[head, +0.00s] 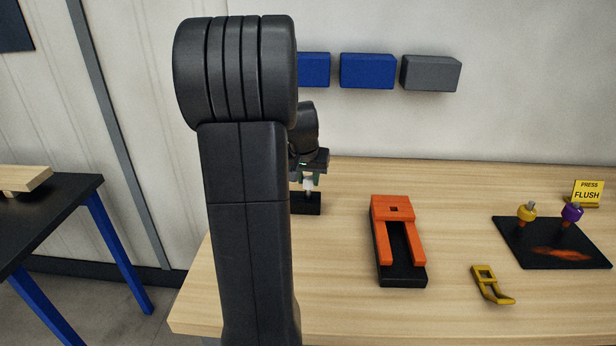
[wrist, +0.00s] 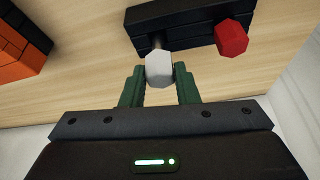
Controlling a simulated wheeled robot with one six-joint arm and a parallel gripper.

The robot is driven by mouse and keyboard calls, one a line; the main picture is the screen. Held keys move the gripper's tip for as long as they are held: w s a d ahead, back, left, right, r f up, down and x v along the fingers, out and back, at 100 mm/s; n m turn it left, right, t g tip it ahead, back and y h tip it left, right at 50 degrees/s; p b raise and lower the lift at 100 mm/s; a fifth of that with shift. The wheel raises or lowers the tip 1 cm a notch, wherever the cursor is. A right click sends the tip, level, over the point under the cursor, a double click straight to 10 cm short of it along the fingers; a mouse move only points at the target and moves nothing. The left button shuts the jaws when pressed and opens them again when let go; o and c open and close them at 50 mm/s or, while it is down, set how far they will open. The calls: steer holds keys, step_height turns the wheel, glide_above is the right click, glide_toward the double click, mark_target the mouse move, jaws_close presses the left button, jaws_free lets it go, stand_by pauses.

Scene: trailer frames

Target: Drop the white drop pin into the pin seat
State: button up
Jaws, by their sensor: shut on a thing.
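My gripper (head: 308,173) is shut on the white drop pin (wrist: 158,68), with its green fingers (wrist: 160,80) on either side of the pin's faceted white head. The pin's dark shank points at a low black block (wrist: 180,22). In the head view the white pin (head: 309,185) hangs upright over this black block (head: 306,207); I cannot tell whether its tip is inside the block or just above it. Which part is the pin seat is not marked.
A red-headed pin (wrist: 231,37) stands at the black block beside the white pin. A yellow bracket (head: 487,284) and a black panel (head: 510,247) with yellow and purple knobs lie farther right. Bare wood shows between the block and the orange piece. My arm hides the table's left part.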

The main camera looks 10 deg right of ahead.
steer(key=shift+f+b, duration=0.75)
steer(key=shift+f, duration=0.35)
steer(key=o, duration=1.1)
steer(key=v, duration=1.3)
steer(key=shift+r, duration=0.4)
steer(key=shift+s, duration=0.1)
steer(key=x, duration=1.3)
steer(key=shift+f, duration=0.4)
steer(key=shift+r, duration=0.25)
